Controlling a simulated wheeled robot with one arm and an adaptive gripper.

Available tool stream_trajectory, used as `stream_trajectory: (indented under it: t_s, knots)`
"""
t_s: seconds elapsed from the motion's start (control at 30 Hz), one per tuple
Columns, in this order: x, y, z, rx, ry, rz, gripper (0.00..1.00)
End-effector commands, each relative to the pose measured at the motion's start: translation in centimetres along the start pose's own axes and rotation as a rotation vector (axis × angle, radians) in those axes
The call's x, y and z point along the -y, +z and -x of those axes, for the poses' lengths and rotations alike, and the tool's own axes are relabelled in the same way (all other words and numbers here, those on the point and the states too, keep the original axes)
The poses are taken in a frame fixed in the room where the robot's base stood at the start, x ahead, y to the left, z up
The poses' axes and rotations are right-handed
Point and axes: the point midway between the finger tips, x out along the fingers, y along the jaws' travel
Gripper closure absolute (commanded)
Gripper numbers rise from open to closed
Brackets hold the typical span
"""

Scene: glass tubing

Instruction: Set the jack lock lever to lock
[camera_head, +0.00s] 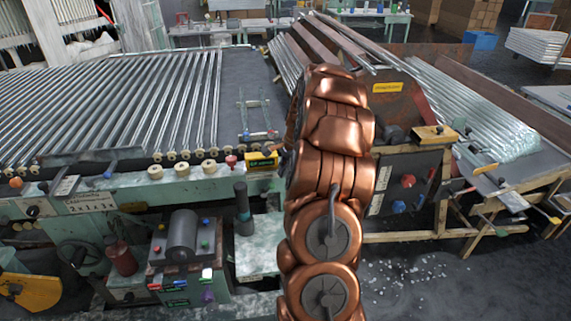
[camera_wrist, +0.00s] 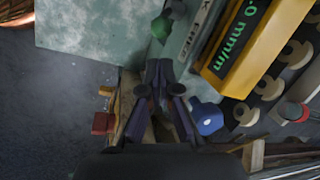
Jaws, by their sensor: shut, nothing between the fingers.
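My gripper (camera_wrist: 158,72) shows in the wrist view, with its dark fingers shut together and nothing held. In the head view my copper arm hides it. I cannot tell for certain which part is the jack lock lever. A green knob (camera_wrist: 160,28) lies just ahead of the fingertips, beside a pale plate (camera_wrist: 200,32) with partly cut-off lettering. A blue knob (camera_wrist: 207,118) is right of the fingers and a red knob (camera_wrist: 103,123) is left of them. I see no clear contact with any of them.
A yellow display box (camera_wrist: 245,45) with green digits is close on the right; it also shows in the head view (camera_head: 263,160). Several round knobs line the bench edge beside it. A pale green panel (camera_wrist: 95,35) lies ahead left. Wooden frame legs (camera_head: 440,230) stand right of my arm.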

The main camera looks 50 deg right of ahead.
Motion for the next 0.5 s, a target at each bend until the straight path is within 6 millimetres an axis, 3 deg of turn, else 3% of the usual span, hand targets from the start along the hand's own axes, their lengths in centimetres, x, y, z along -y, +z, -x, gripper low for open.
stream_trajectory:
  t_s: [0.3,0.5]
  knots:
    - [0.0,0.1,-4.4,0.001,0.002,0.001,1.00]
    - [0.1,0.0,-5.6,-0.001,-0.002,0.001,1.00]
